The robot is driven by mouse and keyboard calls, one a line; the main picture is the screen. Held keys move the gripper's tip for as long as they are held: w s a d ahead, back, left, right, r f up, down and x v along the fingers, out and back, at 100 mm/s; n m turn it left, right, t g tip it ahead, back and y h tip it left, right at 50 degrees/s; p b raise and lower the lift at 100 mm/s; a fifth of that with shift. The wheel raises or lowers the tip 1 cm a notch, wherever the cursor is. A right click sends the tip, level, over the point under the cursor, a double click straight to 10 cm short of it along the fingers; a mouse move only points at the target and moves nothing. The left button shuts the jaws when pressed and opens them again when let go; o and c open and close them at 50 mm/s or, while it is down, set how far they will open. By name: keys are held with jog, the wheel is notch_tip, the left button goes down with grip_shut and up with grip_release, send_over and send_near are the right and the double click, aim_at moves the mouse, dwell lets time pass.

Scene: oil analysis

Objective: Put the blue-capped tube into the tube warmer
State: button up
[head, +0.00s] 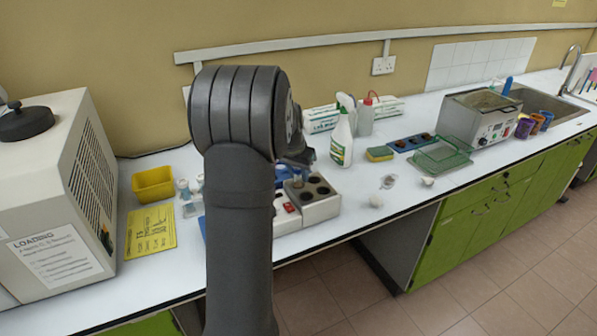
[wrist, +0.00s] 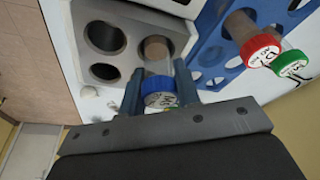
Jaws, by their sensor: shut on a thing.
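The tube warmer (head: 321,211) is a pale block with a dark grey top and round holes, standing near the bench's front edge. In the wrist view its top (wrist: 128,57) shows two empty dark holes. My gripper (wrist: 157,91) is shut on the blue-capped tube (wrist: 158,84), just below its cap. The tube holds brown oil, and its lower end lies over or in a third hole; I cannot tell how deep. In the head view my arm hides most of my gripper (head: 297,172).
A blue rack (wrist: 228,75) beside the warmer holds a red-capped tube (wrist: 257,48) and a green-capped tube (wrist: 289,64). In the head view, a spray bottle (head: 342,140) stands behind the warmer. A yellow bin (head: 153,185) stands left of my arm. The bench right of the warmer is partly clear.

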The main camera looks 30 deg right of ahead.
jog(key=o, duration=1)
jog(key=v, duration=1.7)
jog(key=shift+r, duration=0.2)
jog(key=x, duration=1.7)
jog(key=shift+f, duration=0.25)
jog(key=shift+r, duration=0.55)
